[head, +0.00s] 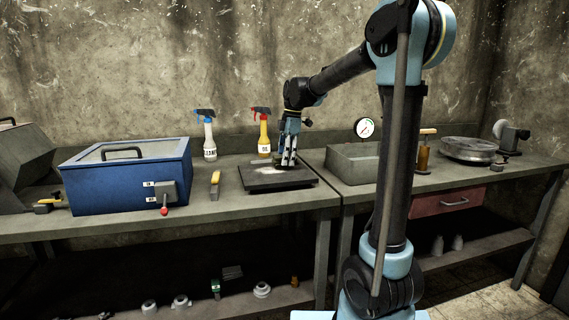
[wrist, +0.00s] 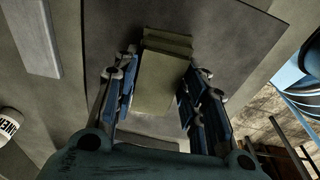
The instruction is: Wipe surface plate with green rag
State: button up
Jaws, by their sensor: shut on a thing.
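The surface plate (head: 262,183) is a flat dark slab on the bench, left of the bench joint. A pale patch shows on its top near the gripper. My gripper (head: 287,160) is low over the plate's back right part. In the wrist view my gripper (wrist: 160,90) is shut on the folded green rag (wrist: 165,75), which sits between the blue-padded fingers. The dark surface plate (wrist: 225,50) lies beneath the rag in that view. In the head view the rag is small and mostly hidden by the fingers. I cannot tell whether it touches the plate.
A white spray bottle (head: 209,140) and a yellow spray bottle (head: 263,136) stand behind the plate. A yellow-handled tool (head: 215,184) and a blue box (head: 125,180) are left. The bench front before the plate is clear.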

jog(key=shift+r, duration=3)
